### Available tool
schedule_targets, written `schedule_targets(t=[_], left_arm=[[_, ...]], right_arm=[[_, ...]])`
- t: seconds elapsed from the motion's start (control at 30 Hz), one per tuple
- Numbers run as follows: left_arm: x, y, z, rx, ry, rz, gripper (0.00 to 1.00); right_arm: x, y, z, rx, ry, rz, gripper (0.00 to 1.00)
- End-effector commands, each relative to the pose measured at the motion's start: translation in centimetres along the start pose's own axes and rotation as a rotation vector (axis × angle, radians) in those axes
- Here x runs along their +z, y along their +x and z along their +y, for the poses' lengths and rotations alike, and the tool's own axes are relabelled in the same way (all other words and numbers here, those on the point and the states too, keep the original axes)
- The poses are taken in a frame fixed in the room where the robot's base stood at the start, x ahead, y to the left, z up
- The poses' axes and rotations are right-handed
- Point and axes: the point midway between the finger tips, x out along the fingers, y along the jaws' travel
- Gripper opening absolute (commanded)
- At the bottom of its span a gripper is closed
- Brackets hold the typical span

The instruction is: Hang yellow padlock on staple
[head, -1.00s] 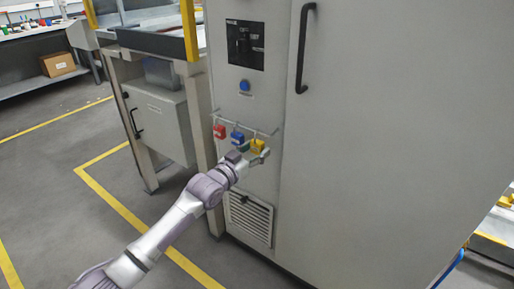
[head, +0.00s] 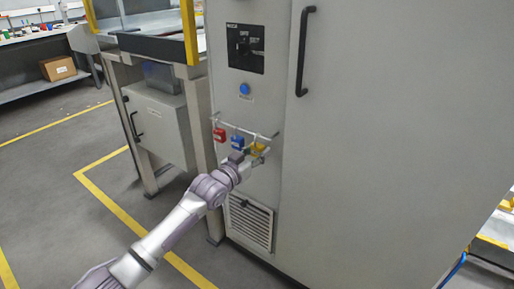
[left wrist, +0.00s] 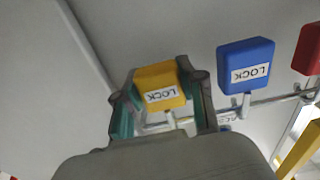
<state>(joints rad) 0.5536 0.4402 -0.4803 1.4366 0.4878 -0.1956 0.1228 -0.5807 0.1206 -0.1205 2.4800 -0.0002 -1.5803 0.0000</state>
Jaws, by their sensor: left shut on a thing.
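The yellow padlock (head: 257,148) is at the right end of a row of padlocks on the rail of the grey cabinet. My left gripper (head: 260,154) is at it. In the left wrist view the yellow padlock (left wrist: 158,84), with a white LOCK label, sits between the two fingers of the left gripper (left wrist: 160,105), which is shut on it. Its shackle end is close to the rail; I cannot tell whether it still hangs there. I cannot make out the staple for certain. My right gripper is not in view.
A blue padlock (head: 237,143) and a red padlock (head: 219,135) hang to the left on the rail (head: 245,130). Above are a blue button (head: 244,88) and a black switch panel (head: 245,47). A vent (head: 250,222) is below. The tall cabinet door (head: 390,140) stands to the right.

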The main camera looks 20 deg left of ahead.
Motion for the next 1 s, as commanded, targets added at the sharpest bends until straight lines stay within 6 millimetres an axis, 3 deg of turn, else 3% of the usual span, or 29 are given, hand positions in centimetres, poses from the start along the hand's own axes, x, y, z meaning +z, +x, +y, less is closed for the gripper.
schedule_targets(t=[1.0], left_arm=[[-1.6, 0.0, 0.0, 0.000, 0.000, 0.000, 0.04]], right_arm=[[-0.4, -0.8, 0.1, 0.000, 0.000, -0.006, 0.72]])
